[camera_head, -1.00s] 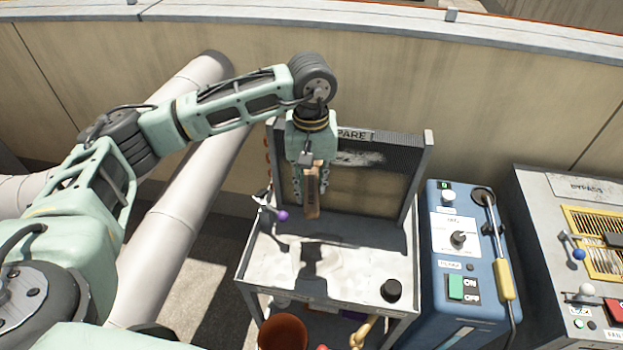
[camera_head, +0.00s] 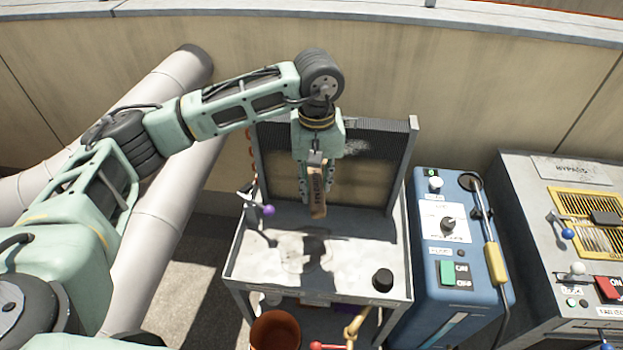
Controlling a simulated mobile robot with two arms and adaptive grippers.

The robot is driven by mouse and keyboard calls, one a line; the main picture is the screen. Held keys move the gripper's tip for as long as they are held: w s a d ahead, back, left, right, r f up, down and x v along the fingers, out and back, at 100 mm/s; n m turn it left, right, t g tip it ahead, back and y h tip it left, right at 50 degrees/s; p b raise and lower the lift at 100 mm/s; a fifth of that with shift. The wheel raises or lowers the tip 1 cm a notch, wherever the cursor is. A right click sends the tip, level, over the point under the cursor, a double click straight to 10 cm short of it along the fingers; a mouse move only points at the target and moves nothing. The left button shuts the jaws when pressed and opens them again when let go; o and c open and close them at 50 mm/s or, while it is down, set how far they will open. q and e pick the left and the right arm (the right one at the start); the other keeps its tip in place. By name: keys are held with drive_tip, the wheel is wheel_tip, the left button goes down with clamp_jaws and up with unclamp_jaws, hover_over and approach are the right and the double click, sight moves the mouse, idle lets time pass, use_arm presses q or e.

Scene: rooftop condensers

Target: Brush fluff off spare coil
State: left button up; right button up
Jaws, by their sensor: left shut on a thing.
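The spare coil (camera_head: 375,165) stands upright in a dark frame at the back of a white-topped cart. A pale patch of fluff (camera_head: 355,148) shows on its upper part, just right of my gripper. My left gripper (camera_head: 317,185) is in front of the coil, pointing down. It is shut on a brown wooden brush (camera_head: 318,196), which hangs above the cart top. My wrist and gripper hide part of the coil's left half and the SPARE label. I cannot tell whether the brush touches the coil. My right gripper is not in view.
The cart top (camera_head: 345,270) carries a black knob (camera_head: 382,280) at front right and a purple-ended lever (camera_head: 267,211) at left. A blue switch box (camera_head: 455,250) and a grey bypass panel (camera_head: 575,200) stand at right. A terracotta pot (camera_head: 275,333) is below the front.

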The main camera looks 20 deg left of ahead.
use_arm(q)
drive_tip(key=shift+w+a+b, duration=0.2)
drive_tip(key=shift+w+b, duration=0.2)
drive_tip(key=shift+w, duration=0.4)
drive_tip(key=shift+r, duration=0.1)
idle(0.3)
